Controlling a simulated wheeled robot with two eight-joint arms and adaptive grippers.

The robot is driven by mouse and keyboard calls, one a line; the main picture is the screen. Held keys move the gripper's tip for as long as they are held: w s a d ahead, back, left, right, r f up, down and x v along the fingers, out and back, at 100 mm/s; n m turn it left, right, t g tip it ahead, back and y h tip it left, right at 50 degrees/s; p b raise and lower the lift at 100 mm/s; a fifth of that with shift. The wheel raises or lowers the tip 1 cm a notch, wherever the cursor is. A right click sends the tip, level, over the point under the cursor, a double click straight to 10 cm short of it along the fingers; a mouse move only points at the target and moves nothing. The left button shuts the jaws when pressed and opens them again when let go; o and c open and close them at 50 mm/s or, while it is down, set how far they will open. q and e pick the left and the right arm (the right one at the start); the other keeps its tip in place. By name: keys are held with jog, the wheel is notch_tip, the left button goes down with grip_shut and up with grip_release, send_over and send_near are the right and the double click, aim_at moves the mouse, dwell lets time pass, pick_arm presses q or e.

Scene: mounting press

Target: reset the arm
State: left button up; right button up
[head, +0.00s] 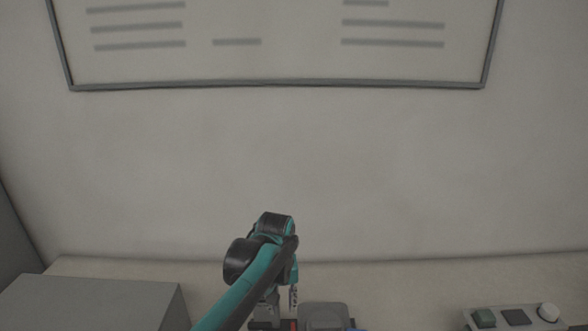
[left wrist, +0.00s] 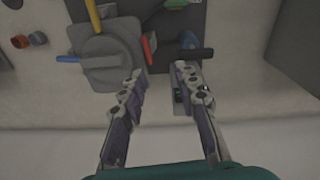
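My left arm comes in from the lower left in the head view. Its gripper (head: 292,297) points down at the bottom edge, close to a grey rounded part of a machine (head: 325,315). In the left wrist view my left gripper (left wrist: 160,74) has its two fingers apart with nothing held between them. Beyond the fingertips is the grey machine (left wrist: 103,62) with blue, yellow and red bars around it. My right gripper is not in view.
In the head view a grey box (head: 90,302) stands at the lower left. A control panel (head: 515,318) with a green button, a dark square and a white knob sits at the lower right. A framed board (head: 275,83) hangs on the wall. Bench space beside the panel is clear.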

pick_arm(q)
jog(key=s+a+f+t+b, duration=0.2)
jog(key=s+a+f+t, duration=0.1)
jog(key=s+a, duration=0.4)
jog(key=s+a+f+m+t+b, duration=0.1)
jog(key=s+a+f+t+b, duration=0.2)
jog(key=s+a, duration=0.4)
jog(key=s+f, duration=0.1)
jog(key=s, duration=0.2)
jog(key=shift+s+a+f, duration=0.15)
jog(key=shift+a, duration=0.25)
